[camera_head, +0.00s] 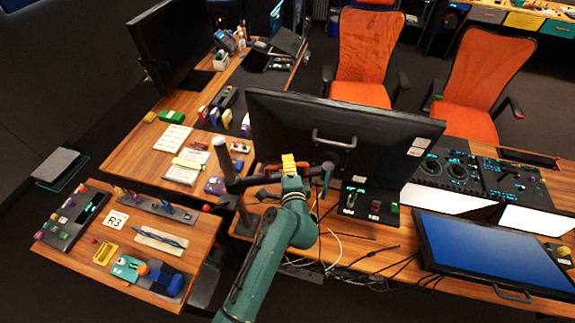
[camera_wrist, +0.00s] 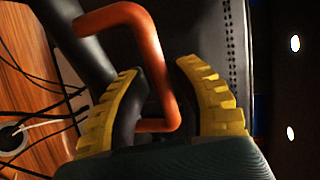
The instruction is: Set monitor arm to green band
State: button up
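The monitor arm (camera_head: 247,182) is a dark jointed arm by an upright post (camera_head: 222,155), behind the black middle monitor (camera_head: 345,125). In the wrist view a thick dark tube (camera_wrist: 75,40) and a bent orange handle (camera_wrist: 152,55) show. My gripper (camera_head: 289,160) is at the back of that monitor, by the arm's end. In the wrist view my gripper (camera_wrist: 160,85) has its yellow-ridged fingers apart, one on each side of the handle. A gap shows on the left; contact on the right is unclear. I cannot make out a green band on the monitor arm.
Loose cables (camera_head: 335,250) lie on the desk below my arm. A small switch panel (camera_head: 370,203) stands right of my gripper. A blue-screened monitor (camera_head: 500,255) is at lower right. A side table (camera_head: 125,240) with tools is at left.

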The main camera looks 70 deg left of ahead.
jog(key=shift+o, duration=0.9)
jog(key=v, duration=1.2)
